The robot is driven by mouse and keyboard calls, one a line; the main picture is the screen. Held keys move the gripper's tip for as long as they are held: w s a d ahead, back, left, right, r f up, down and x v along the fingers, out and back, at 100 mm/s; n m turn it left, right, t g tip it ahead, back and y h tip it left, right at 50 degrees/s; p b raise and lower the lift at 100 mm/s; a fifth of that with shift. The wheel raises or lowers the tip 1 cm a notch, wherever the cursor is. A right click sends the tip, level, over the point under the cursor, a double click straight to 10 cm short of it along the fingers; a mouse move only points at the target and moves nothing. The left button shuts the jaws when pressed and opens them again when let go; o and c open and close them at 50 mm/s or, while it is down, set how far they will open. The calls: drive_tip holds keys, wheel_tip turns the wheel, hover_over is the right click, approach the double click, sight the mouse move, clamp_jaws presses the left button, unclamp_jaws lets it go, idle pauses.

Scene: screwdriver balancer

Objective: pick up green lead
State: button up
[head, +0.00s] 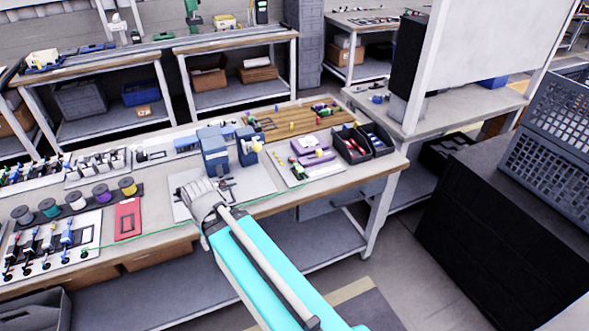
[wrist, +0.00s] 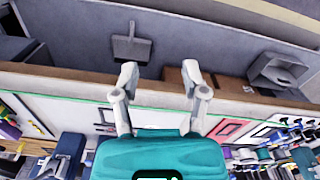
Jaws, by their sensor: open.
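The green lead (head: 150,238) is a thin green line along the front edge of the workbench in the head view. It runs from the left rack of tools toward the right and passes behind my gripper (head: 203,197). In the wrist view the green lead (wrist: 88,104) shows as a thin line just inside the bench's front edge, crossing behind the fingers. My gripper (wrist: 160,74) is open, with its two pale fingers apart and nothing between them. It is over the front part of the bench; its exact height above the lead cannot be told.
A red tray (head: 127,221) lies left of my gripper, beside a row of spools (head: 75,201). Blue devices (head: 214,152) stand on the white mat beyond it. Dark bins (head: 351,145) and a wooden board (head: 290,121) are further right. The floor in front is open.

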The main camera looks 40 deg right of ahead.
drive_tip(key=shift+o, duration=1.2)
drive_tip(key=shift+w+d, duration=0.1)
drive_tip(key=shift+d, duration=0.05)
drive_tip(key=m+t+h+p, duration=0.1)
drive_tip(key=m+t+p, duration=0.2)
drive_tip(key=t+p, duration=0.1)
approach(297, 167)
drive_tip(key=s+v, duration=0.1)
drive_tip(key=v, duration=0.3)
drive_tip(key=shift+w, duration=0.25)
drive_tip(key=shift+f, duration=0.15)
drive_tip(key=b+x, duration=0.8)
drive_tip(key=shift+w+f, duration=0.15)
drive_tip(key=shift+f, duration=0.05)
drive_tip(key=shift+f, duration=0.1)
